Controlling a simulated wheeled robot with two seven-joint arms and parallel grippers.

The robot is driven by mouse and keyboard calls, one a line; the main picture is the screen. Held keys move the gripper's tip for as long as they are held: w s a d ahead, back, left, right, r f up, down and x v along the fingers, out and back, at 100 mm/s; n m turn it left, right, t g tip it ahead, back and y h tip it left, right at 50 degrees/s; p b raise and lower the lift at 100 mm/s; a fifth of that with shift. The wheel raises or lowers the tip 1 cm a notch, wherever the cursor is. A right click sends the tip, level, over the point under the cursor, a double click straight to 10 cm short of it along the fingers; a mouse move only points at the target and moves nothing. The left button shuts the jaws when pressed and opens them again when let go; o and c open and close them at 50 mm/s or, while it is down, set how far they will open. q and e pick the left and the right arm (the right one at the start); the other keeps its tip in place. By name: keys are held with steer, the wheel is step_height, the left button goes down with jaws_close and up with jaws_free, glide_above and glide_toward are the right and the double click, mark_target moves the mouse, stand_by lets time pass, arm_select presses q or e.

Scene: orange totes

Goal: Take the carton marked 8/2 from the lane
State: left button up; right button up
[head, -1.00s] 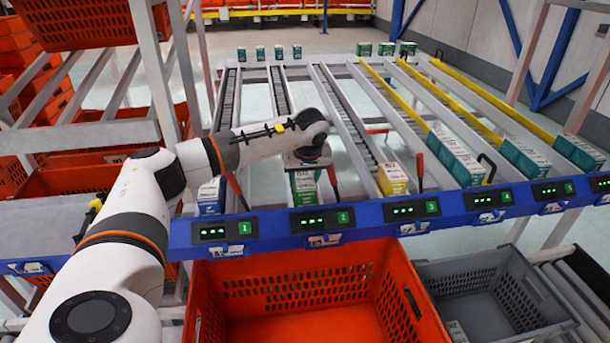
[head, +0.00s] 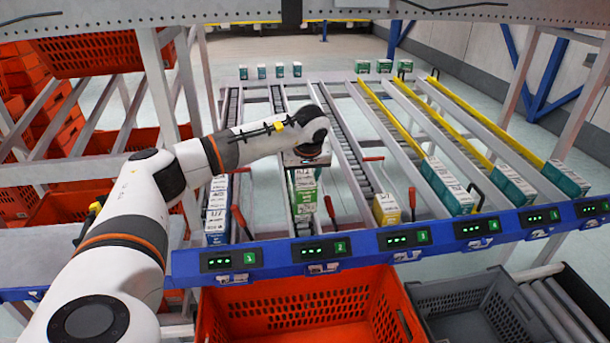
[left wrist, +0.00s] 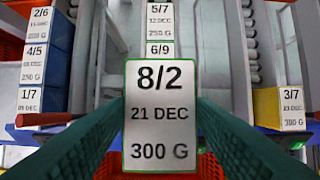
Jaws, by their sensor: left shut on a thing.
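The carton marked 8/2 (left wrist: 160,115) is between the teal fingers of my left gripper (left wrist: 160,128) in the left wrist view. Its label also reads 21 DEC and 300 G. In the head view my left gripper (head: 305,163) points down over lane 2 and is shut on the carton, whose green and white side shows below it. The carton's label looks larger than its neighbours' labels. I cannot tell whether its base touches the lane. Cartons marked 6/9 (left wrist: 160,49) and 5/7 (left wrist: 159,14) stand behind it. My right gripper is not in view.
Cartons 1/7 (left wrist: 42,101), 4/5 and 2/6 line the lane to the left. Yellow carton 3/7 (left wrist: 291,108) stands to the right. Red levers flank the lanes. A blue rail (head: 376,243) crosses the front. An orange tote (head: 310,298) and grey tote (head: 475,312) stand below.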

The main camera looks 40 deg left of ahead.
arm_select(q)
steer(key=shift+d+f, duration=0.1)
steer(key=s+d+p, duration=0.1)
steer(key=s+d, duration=1.5)
steer(key=d, duration=0.5)
steer(key=shift+s, duration=0.4)
